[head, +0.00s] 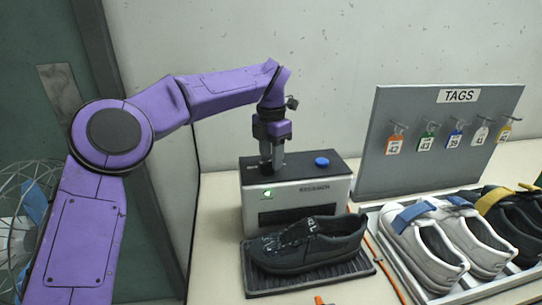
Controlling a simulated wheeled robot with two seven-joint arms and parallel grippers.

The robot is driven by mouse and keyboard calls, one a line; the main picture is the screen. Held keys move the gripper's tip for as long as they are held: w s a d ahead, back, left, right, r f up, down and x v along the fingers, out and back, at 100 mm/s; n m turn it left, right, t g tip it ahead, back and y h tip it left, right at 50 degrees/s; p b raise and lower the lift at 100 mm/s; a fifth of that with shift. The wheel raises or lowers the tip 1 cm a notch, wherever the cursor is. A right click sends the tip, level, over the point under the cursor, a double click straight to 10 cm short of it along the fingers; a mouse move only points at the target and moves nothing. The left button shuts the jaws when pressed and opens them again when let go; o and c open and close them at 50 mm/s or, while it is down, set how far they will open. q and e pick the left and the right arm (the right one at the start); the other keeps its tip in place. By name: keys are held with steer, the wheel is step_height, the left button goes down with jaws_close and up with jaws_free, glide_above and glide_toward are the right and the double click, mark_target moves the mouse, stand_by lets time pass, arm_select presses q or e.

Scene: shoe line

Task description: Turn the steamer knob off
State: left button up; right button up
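The steamer (325,193) is a grey box with a black top, standing on the table against the wall. A round blue cap (321,161) sits on the right of its top. I cannot tell if this cap is the knob. A green light (267,193) glows on the left of its front. My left gripper (272,167) points down over the left part of the steamer's top, left of the blue cap and apart from it. Its fingertips look close to the top surface, and any knob there is hidden. I cannot tell if its fingers are open or shut. My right gripper is out of view.
A dark shoe (306,244) sits on a black ribbed tray (330,274) in front of the steamer. At right, white shoes (422,240) and a darker pair stand on a rack. Behind them is a grey tag board (385,110) with hanging tags. A fan (18,205) stands at far left.

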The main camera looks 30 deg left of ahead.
arm_select(q)
steer(key=shift+s, duration=0.1)
jaws_close()
